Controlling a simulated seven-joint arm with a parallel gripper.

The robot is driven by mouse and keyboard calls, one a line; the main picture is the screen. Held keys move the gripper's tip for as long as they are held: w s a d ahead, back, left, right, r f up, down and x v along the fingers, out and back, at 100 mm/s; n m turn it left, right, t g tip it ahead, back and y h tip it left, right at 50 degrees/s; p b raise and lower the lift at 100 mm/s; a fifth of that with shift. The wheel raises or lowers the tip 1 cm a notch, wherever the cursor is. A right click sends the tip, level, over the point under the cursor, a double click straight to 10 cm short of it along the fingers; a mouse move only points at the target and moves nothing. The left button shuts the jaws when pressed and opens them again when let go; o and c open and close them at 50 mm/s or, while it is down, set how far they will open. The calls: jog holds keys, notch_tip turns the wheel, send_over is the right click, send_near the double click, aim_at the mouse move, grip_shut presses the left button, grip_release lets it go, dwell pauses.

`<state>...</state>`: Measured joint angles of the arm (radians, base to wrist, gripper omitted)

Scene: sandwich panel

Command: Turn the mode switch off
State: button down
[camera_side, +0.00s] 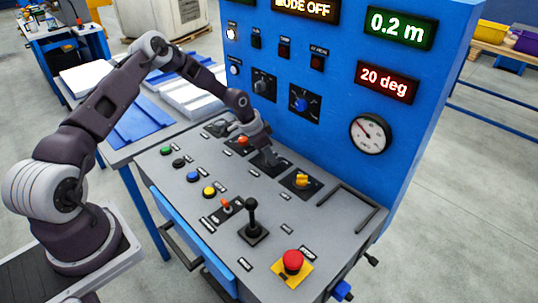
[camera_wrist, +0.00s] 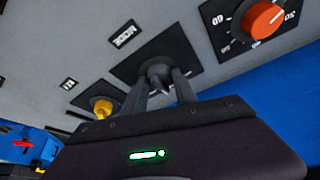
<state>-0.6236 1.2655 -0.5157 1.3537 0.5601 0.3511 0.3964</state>
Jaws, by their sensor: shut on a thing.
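The mode switch is a dark knob (camera_wrist: 157,69) on a black square plate, with a MODE label (camera_wrist: 125,33) beside it in the wrist view. My gripper (camera_wrist: 161,82) has one finger on each side of this knob and is shut on it. In the side view my gripper (camera_side: 268,155) reaches down onto the black plate (camera_side: 283,164) of the switch and hides most of the knob. The display (camera_side: 304,8) at the top of the blue panel reads MODE OFF. The knob's exact pointing direction is hard to tell.
An orange dial (camera_wrist: 262,20) and a yellow knob (camera_side: 302,181) flank the switch closely. A black joystick (camera_side: 252,218), a red emergency button (camera_side: 292,262) and several coloured buttons stand on the console's front. The blue upright panel (camera_side: 340,125) rises behind.

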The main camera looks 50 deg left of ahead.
dwell(0.4)
jog(key=c, duration=1)
grip_release()
jog(key=v, duration=0.7)
notch_tip(320, 180, up, 14)
jog(key=y, duration=0.2)
send_over(261, 165)
jog(key=s+d, duration=0.5)
jog(key=s, duration=0.1)
jog(key=s+d+r+n+y, duration=0.15)
jog(key=s+d+r, duration=0.25)
jog(key=s+r, duration=0.6)
jog(key=s+d+r+n+h, duration=0.1)
jog(key=s+d, duration=0.1)
jog(key=s, duration=0.8)
jog(key=s+d+r+n+t, duration=0.1)
jog(key=s+d+r+n, duration=0.1)
jog(key=s, duration=0.8)
jog(key=shift+s+d+r+h, duration=0.15)
jog(key=shift+d+r+h, duration=0.15)
jog(key=shift+d, duration=0.45)
